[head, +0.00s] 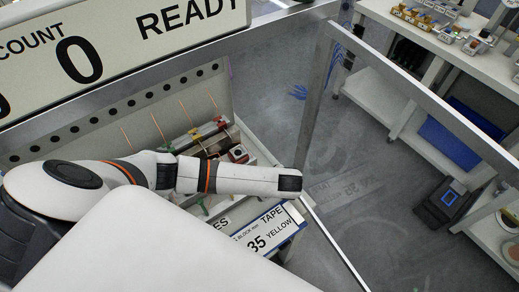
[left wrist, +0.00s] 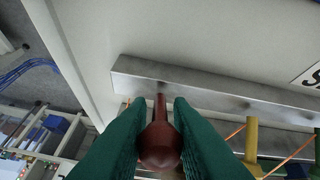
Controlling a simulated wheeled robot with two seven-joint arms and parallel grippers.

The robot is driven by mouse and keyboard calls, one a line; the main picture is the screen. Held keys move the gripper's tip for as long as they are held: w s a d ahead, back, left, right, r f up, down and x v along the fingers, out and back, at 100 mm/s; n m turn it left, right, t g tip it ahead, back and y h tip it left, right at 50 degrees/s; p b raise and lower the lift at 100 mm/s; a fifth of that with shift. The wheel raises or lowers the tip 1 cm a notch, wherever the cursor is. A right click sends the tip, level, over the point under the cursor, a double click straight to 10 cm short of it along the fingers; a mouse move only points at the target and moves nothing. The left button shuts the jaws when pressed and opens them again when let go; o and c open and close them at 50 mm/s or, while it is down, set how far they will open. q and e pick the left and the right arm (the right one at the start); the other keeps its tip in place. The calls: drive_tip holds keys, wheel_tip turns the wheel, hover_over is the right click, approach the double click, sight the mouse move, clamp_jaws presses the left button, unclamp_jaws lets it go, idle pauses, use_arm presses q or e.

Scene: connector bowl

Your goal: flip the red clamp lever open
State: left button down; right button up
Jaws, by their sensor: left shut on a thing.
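In the left wrist view, the red clamp lever (left wrist: 160,146) shows as a dark red rounded knob with a narrow stem pointing away from the camera. The green fingers of my left gripper (left wrist: 160,130) are closed on it, one on each side. The lever's pivot and base are hidden. In the head view my left arm reaches across the bench, and I cannot make out its fingers or the lever there. My right gripper is in neither view.
A grey metal bar (left wrist: 215,88) and a yellow post (left wrist: 251,138) stand close to the fingers in the left wrist view. In the head view, a perforated panel (head: 105,125) backs the bench, and a label board (head: 285,236) lines its front. A metal frame post (head: 312,105) stands right.

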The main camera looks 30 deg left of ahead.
use_arm(q)
drive_tip(key=shift+d+y, duration=0.1)
drive_tip(key=shift+y, duration=0.2)
drive_tip(key=c, duration=1.3)
unclamp_jaws()
drive_tip(key=p+v, duration=0.1)
drive_tip(key=v, duration=1.1)
drive_tip(key=shift+s, duration=0.2)
drive_tip(key=shift+f, duration=0.1)
